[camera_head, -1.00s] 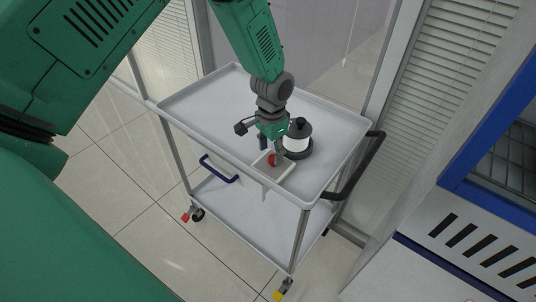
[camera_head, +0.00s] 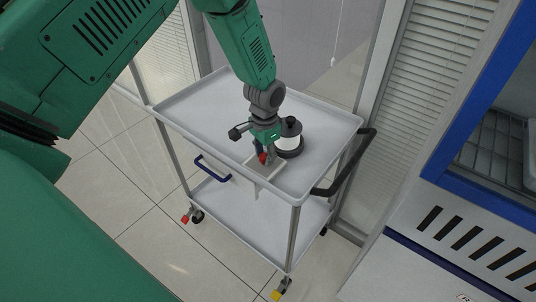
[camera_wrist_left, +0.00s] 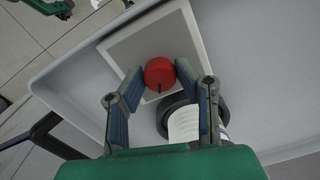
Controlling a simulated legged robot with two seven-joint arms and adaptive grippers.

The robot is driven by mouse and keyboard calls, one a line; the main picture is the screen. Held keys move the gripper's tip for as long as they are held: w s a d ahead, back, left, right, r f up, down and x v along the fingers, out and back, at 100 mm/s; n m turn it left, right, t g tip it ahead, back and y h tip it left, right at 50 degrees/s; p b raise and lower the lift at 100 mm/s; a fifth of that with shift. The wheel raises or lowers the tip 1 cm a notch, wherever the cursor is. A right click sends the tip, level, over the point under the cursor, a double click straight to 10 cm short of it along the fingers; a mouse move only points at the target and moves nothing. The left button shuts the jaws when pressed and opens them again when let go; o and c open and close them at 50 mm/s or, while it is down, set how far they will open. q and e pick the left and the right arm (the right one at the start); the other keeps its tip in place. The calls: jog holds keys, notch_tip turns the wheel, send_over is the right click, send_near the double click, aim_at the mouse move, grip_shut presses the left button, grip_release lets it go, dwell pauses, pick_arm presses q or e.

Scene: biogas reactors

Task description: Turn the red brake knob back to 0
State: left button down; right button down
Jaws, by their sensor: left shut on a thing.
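The red brake knob (camera_wrist_left: 160,73) is round with a dark mark on its near side. It sits on a light plate with a grey face (camera_wrist_left: 150,42) on the cart's top tray. In the head view the red knob (camera_head: 263,158) shows small below my left gripper (camera_head: 264,152). In the left wrist view the fingertips of my left gripper (camera_wrist_left: 158,78) are on either side of the knob, shut on it. The numbers around the knob cannot be read. My right gripper is not in view.
A black and white round device (camera_head: 289,138) stands on the tray close beside the gripper. The white cart (camera_head: 190,105) has a raised rim and a black handle (camera_head: 345,165) on the right. A blue-framed cabinet (camera_head: 480,190) stands at the right. The tray's back left is clear.

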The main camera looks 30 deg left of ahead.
pick_arm(q)
jog(key=shift+w+a, duration=0.1)
jog(key=shift+a, duration=0.25)
jog(key=shift+d+r, duration=0.15)
jog(key=shift+d, duration=0.3)
jog(key=n, duration=0.1)
jog(key=n+p, duration=0.1)
jog(key=n, duration=0.1)
jog(key=shift+a, duration=0.3)
jog(key=n, duration=0.2)
jog(key=n+p, duration=0.1)
jog(key=shift+d+n, duration=0.2)
jog(key=shift+n, duration=0.2)
jog(key=n, duration=0.3)
jog(key=shift+a, duration=0.1)
jog(key=shift+n+p, duration=0.4)
jog(key=shift+n, duration=0.5)
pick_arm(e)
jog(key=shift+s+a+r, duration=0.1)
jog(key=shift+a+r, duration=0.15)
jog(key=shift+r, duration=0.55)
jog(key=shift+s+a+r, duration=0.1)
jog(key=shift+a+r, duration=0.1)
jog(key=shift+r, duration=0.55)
pick_arm(q)
jog(key=shift+s+f, duration=0.2)
